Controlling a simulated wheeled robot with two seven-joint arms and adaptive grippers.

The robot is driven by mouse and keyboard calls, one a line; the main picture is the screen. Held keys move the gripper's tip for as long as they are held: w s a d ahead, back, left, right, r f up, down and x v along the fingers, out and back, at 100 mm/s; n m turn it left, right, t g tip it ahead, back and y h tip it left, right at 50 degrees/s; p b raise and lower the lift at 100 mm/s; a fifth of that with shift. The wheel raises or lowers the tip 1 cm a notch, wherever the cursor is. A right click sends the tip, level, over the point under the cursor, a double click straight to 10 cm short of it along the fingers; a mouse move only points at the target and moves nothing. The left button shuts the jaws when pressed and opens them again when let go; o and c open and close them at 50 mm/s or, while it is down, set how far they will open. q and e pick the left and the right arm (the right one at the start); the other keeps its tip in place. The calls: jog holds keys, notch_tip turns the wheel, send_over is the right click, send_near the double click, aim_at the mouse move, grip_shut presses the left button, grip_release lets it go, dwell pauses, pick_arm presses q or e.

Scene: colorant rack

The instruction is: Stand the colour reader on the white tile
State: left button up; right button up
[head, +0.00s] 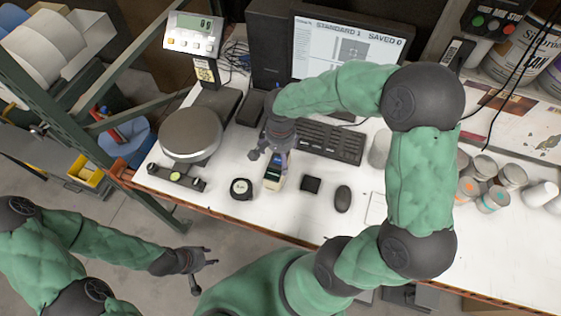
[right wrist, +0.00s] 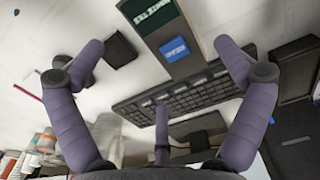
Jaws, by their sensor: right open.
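The colour reader (head: 273,174) appears to be the small pale block with a dark top on the white bench. In the right wrist view the reader (right wrist: 178,50) shows a green panel with lettering and a blue patch. My right gripper (head: 268,158) is open at its far end, with the reader between the spread fingers; contact cannot be told. It also shows in the right wrist view (right wrist: 160,62). A round black piece with a pale face (head: 241,188), possibly the white tile, lies left of the reader. My left gripper (head: 207,266) is open and empty, off the bench's front edge.
A black square (head: 310,184) and a mouse (head: 343,199) lie right of the reader. The keyboard (head: 331,142) is behind. A scale (head: 190,134) and a small level-like bar (head: 176,177) are left. Several cups (head: 484,166) stand at right.

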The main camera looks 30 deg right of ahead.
jog(key=shift+r, duration=2.2)
